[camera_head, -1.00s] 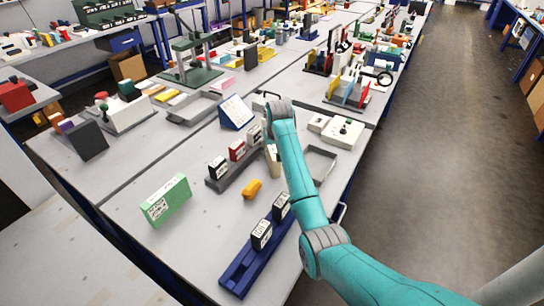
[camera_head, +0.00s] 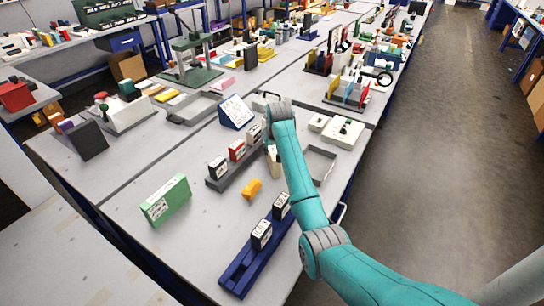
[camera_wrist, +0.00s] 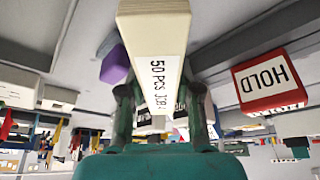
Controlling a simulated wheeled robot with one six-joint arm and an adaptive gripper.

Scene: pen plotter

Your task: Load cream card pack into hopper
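The cream card pack (camera_wrist: 154,55) fills the top middle of the wrist view, with a white label reading "50 PCS" and more text. My gripper (camera_wrist: 158,98) has a dark finger on each side of the pack and is shut on it. In the head view a narrow strip of the cream pack (camera_head: 273,157) shows beside my teal arm; the arm hides the gripper there. I cannot tell for certain which fixture is the hopper.
A grey rack (camera_head: 232,176) with white, red and other labelled blocks stands left of my arm. A blue rail (camera_head: 236,277) holds black blocks.

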